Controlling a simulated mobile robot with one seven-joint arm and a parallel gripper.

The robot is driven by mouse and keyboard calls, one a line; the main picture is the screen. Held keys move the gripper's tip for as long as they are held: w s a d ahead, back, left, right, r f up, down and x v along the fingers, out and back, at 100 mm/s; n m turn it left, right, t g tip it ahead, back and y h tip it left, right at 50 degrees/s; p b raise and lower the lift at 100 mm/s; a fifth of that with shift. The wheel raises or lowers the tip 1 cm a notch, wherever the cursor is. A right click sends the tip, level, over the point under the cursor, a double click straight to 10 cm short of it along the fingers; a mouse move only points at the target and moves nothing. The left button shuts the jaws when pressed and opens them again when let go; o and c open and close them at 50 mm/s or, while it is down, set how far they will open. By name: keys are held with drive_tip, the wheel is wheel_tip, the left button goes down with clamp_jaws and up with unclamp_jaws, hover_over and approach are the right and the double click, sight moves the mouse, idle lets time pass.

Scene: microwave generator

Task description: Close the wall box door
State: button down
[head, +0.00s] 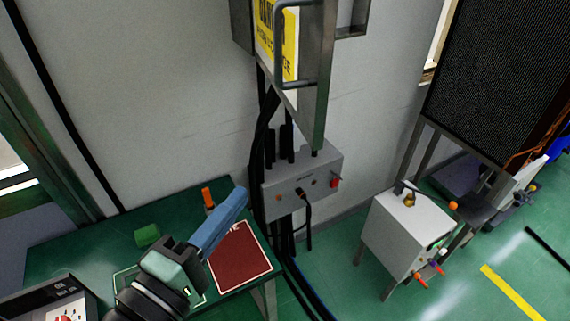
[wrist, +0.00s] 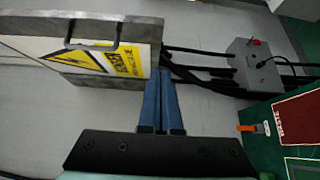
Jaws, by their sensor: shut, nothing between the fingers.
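The wall box (head: 242,28) is at the top of the head view, cut off by the frame edge. Its door (head: 290,62) bears a yellow warning sign and a metal handle (head: 279,45); how far it stands open I cannot tell. In the wrist view the door panel (wrist: 130,88), with sign and handle (wrist: 92,46), lies at upper left. My gripper (head: 241,192), with blue fingers, is below and left of the door in the head view. In the wrist view my gripper (wrist: 163,72) is shut and empty, its tips appearing near the panel's right edge. Contact cannot be told.
A grey control box (head: 302,182) with black cables is below the wall box. A green table (head: 75,240) carries a dark red mat (head: 240,258) and an orange-handled tool (head: 208,197). A white cabinet (head: 405,232) stands on the floor at right. Bare wall lies left of the box.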

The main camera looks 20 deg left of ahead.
drive_tip(key=p, duration=0.4)
approach(307, 140)
drive_tip(key=w+a, duration=0.3)
drive_tip(key=w, duration=0.1)
drive_tip(key=shift+w+d+p, duration=0.4)
drive_tip(key=shift+w+d, duration=0.1)
drive_tip(key=shift+d, duration=0.3)
drive_tip(key=shift+w+d+p, duration=0.4)
drive_tip(key=shift+w+d, duration=0.1)
drive_tip(key=shift+d, duration=0.3)
